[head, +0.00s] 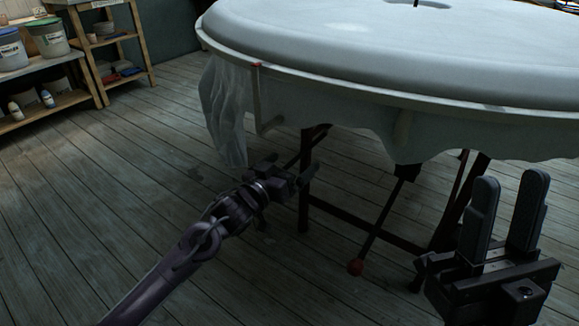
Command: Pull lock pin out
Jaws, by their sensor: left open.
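A big round white plaster mould or disc (380,50) lies on a round table. No part is clearly recognisable as the lock pin. A small red-tipped upright piece (257,66) sits at the table's left rim. My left gripper (291,172) is open and appears empty, low beside the table's left leg and left of the red ball, apart from it. My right gripper (511,188) is open and empty at the lower right, fingers pointing up, in front of the table.
A translucent sheet (224,110) hangs from the table's left side. Dark table legs and a crossbar (365,226) stand beneath. Wooden shelves (50,75) with tubs and bottles are at the back left. The plank floor (90,190) at left is clear.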

